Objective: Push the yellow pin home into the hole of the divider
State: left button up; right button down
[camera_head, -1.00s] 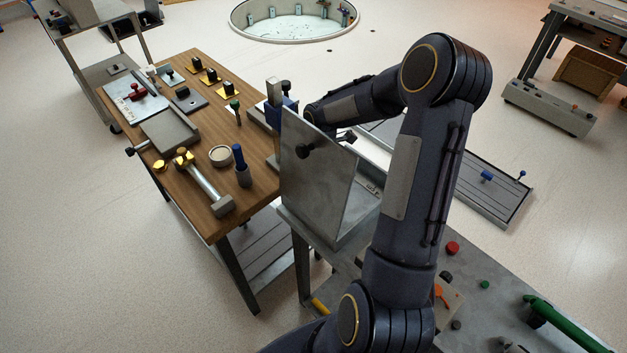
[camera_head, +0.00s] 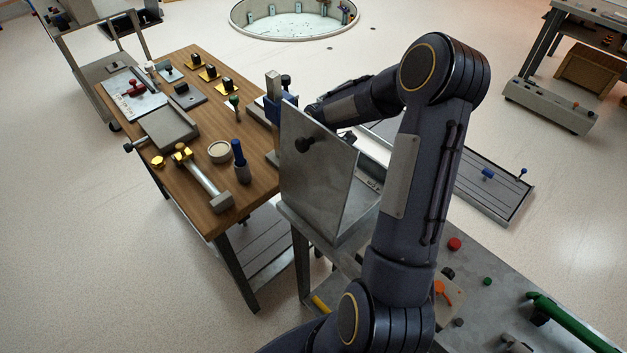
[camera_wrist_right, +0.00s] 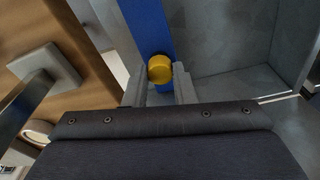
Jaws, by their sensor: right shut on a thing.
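The yellow pin (camera_wrist_right: 159,69) shows its round head in the right wrist view. It sits between the two grey fingers of my right gripper (camera_wrist_right: 160,78), which is shut on it. A blue upright strip (camera_wrist_right: 149,25) lies directly behind the pin head; I cannot tell for certain whether it is the divider. The pin's shaft and the hole are hidden, so its depth cannot be seen. In the head view my right arm reaches behind an upright grey panel (camera_head: 318,180), which hides the gripper and pin. My left gripper is not in view.
A wooden table (camera_head: 200,205) to the left holds a hammer-like tool (camera_head: 205,182), a round dish (camera_head: 220,152) and a blue-handled tool (camera_head: 239,155). Grey walls flank the pin closely on the right.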

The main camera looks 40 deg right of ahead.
jog(key=shift+f+b, duration=0.3)
jog(key=shift+f, duration=0.15)
jog(key=c, duration=1.1)
grip_release()
jog(key=r, duration=0.4)
jog(key=d+r, duration=0.1)
jog(key=r, duration=0.2)
jog(key=shift+r, duration=0.8)
notch_tip(320, 180, up, 3)
jog(key=p, duration=0.3)
jog(key=shift+s, duration=0.1)
